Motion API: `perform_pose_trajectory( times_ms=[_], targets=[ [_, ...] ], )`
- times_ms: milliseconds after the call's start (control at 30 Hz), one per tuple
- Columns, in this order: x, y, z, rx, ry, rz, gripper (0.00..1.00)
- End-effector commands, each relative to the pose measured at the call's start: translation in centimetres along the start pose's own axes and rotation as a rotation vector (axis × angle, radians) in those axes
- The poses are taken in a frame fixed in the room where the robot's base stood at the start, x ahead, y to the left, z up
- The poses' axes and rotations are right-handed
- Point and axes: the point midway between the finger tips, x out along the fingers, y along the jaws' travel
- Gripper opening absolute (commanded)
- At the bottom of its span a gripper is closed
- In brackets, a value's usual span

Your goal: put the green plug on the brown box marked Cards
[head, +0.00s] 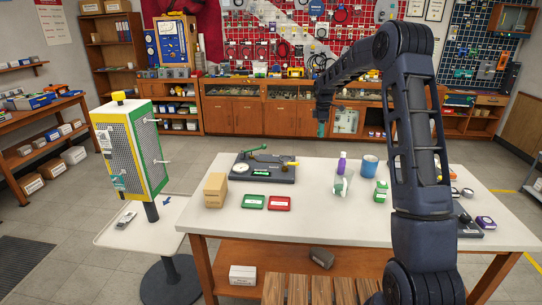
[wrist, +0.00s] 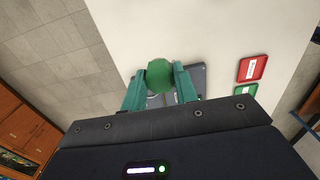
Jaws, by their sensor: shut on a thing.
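The green plug (wrist: 160,77) shows in the wrist view as a round green knob between the two teal fingers of my gripper (wrist: 161,88), which is shut on it. In the head view my gripper (head: 322,129) hangs pointing down, high above the far part of the white table; the plug cannot be made out there. A plain brown box (head: 214,192) stands at the left end of the table, to the left of and below my gripper in the picture. I cannot read any marking on it. The box is not visible in the wrist view.
A dark test device (head: 268,171) with a gauge and green lever lies on the table beside the box. A green tray (head: 253,202) and a red tray (head: 279,204) lie in front. A spray bottle (head: 341,178) and blue mug (head: 369,166) stand right. The front middle is clear.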

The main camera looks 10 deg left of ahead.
Motion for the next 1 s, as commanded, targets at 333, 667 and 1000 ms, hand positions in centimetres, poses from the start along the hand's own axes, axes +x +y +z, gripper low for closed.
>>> perform_pose_trajectory(
  times_ms=[333,667,1000],
  targets=[
    [-1.4,-1.7,-7.1,-0.008,0.001,0.001,0.08],
    [-4.0,-6.9,-20.4,-0.008,0.001,0.001,0.08],
    [-6.7,-14.9,-32.8,-0.008,0.001,0.0,0.08]
  ],
)
